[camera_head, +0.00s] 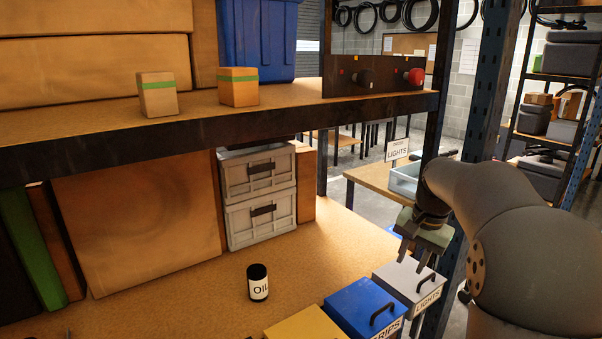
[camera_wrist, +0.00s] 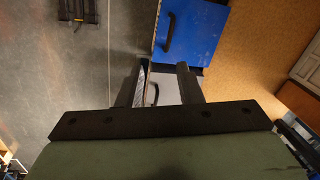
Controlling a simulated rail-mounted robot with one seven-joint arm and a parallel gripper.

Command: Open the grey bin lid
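The grey bin (camera_head: 393,275), labelled LIGHTS, stands at the right end of the lower shelf. Its grey lid (camera_head: 408,272) is shut, with a black bar handle (camera_head: 426,285) near the front edge. My gripper (camera_head: 413,263) is above the lid, fingers pointing down, apart from the handle in the head view. In the wrist view my gripper's two fingers (camera_wrist: 161,72) are spread, with part of the grey lid (camera_wrist: 168,92) and the dark handle (camera_wrist: 154,94) showing between them. The palm hides the rest of the bin.
A blue bin (camera_head: 352,300) with a black handle stands directly left of the grey one, then a yellow bin (camera_head: 305,326). A black OIL can (camera_head: 258,283) stands behind them. A blue upright post (camera_head: 484,90) rises close to my arm. The shelf's middle is mostly clear.

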